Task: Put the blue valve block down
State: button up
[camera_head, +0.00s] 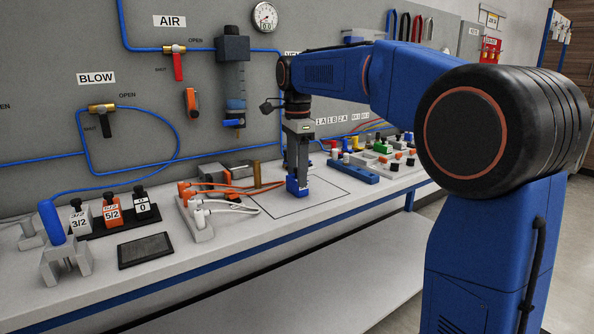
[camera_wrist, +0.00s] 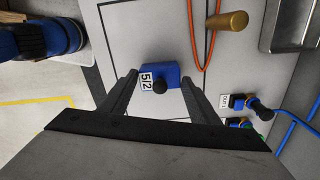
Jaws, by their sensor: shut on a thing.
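My gripper (camera_head: 297,178) points straight down over the white bench and is shut on the blue valve block (camera_head: 296,188). In the wrist view the blue block (camera_wrist: 172,72) sits between the two fingertips (camera_wrist: 159,80). Its white 5/2 label and a black knob face the camera. The block is upright, low over or on the bench, inside a thin dark outlined rectangle (camera_head: 325,193). I cannot tell whether its underside touches the surface.
White, orange and black valve blocks (camera_head: 112,213) stand on a dark strip at the left. A grey manifold with orange and white tubes (camera_head: 198,222) is left of the gripper. A brass cylinder (camera_head: 257,173) stands behind. A blue rail (camera_head: 353,171) and several colored fittings lie right.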

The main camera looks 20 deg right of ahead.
jog(key=shift+f, duration=0.1)
jog(key=o, duration=1.2)
notch_tip(320, 180, up, 12)
jog(key=shift+r, duration=0.15)
jog(key=shift+s, duration=0.1)
jog(key=s+d+f+n+t, duration=0.1)
jog(key=s+f+n, duration=0.4)
jog(key=s+f, duration=0.5)
jog(key=s+d+f+n+t, duration=0.2)
jog(key=s+d+f+n, duration=0.2)
jog(key=s+f, duration=0.6)
jog(key=s+d+f+n+t, duration=0.1)
jog(key=s+d+f+n, duration=0.1)
jog(key=s+f+n, duration=0.6)
jog(key=shift+s+d+f+t, duration=0.15)
jog(key=shift+s+f, duration=0.4)
jog(key=shift+s, duration=0.55)
jog(key=shift+s+f+t, duration=0.1)
jog(key=shift+s+f, duration=0.4)
jog(key=shift+s, duration=0.55)
jog(key=shift+s+d+f+t, duration=0.15)
jog(key=shift+s+f, duration=0.4)
jog(key=shift+s, duration=0.55)
jog(key=shift+a, duration=0.1)
